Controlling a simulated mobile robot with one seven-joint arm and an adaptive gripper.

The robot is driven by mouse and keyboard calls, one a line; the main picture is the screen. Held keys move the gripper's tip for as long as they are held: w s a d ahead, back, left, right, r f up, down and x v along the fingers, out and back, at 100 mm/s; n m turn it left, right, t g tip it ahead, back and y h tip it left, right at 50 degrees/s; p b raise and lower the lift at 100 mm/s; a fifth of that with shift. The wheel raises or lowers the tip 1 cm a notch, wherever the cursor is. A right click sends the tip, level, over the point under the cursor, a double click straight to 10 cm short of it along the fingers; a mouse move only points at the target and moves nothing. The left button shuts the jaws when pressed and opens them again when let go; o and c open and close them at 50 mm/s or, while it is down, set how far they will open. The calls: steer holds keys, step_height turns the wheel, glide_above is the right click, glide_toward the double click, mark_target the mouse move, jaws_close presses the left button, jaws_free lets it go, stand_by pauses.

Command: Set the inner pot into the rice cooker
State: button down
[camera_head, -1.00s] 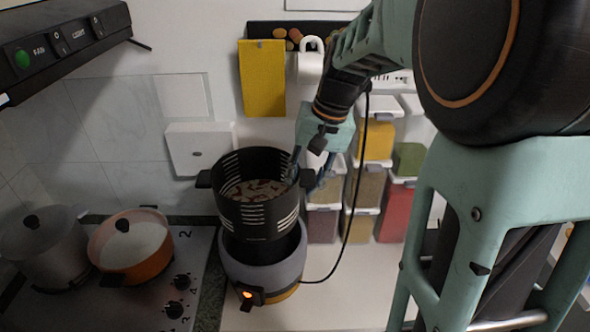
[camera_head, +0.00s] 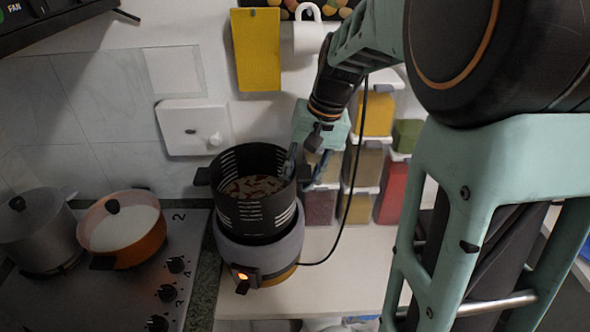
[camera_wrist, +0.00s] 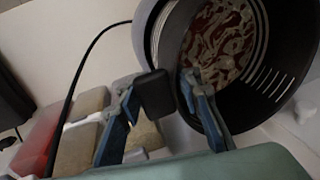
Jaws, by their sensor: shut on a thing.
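The inner pot (camera_head: 252,217) is black with slotted walls and holds pale and reddish-brown food. It is upright, with its lower part inside the mouth of the grey rice cooker (camera_head: 290,250) and its upper wall above the rim. I cannot tell whether its bottom touches the cooker's floor.
An orange pot (camera_head: 150,245) and a grey pot (camera_head: 35,235) stand on the stove (camera_head: 130,295) at left. Spice containers (camera_head: 365,165) stand behind my gripper. A black cable (camera_head: 347,205) runs to the cooker's right side. The white counter (camera_head: 340,270) is clear at right.

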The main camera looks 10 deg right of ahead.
mark_target(300, 208)
steer(key=shift+s+d+f+b+x, duration=0.15)
steer(key=shift+d+b+x, duration=0.15)
steer(key=shift+b+x, duration=0.95)
steer(key=shift+s+d+b+x, duration=0.15)
steer(key=shift+d+b+x, duration=0.1)
steer(key=shift+b+x, duration=0.95)
steer(key=shift+s+d+f+b+x, duration=0.1)
steer(key=shift+s+d+b+x, duration=0.15)
steer(key=shift+b+x, duration=0.95)
stand_by(1.1)
steer(key=shift+a+f+p, duration=0.1)
steer(key=shift+f+p, duration=0.2)
steer(key=shift+p, duration=0.15)
steer(key=c, duration=1.3)
jaws_free()
steer(key=shift+s+f, duration=0.1)
steer(key=shift+f, duration=0.1)
steer(key=v, duration=1.2)
steer(key=shift+r, duration=0.15)
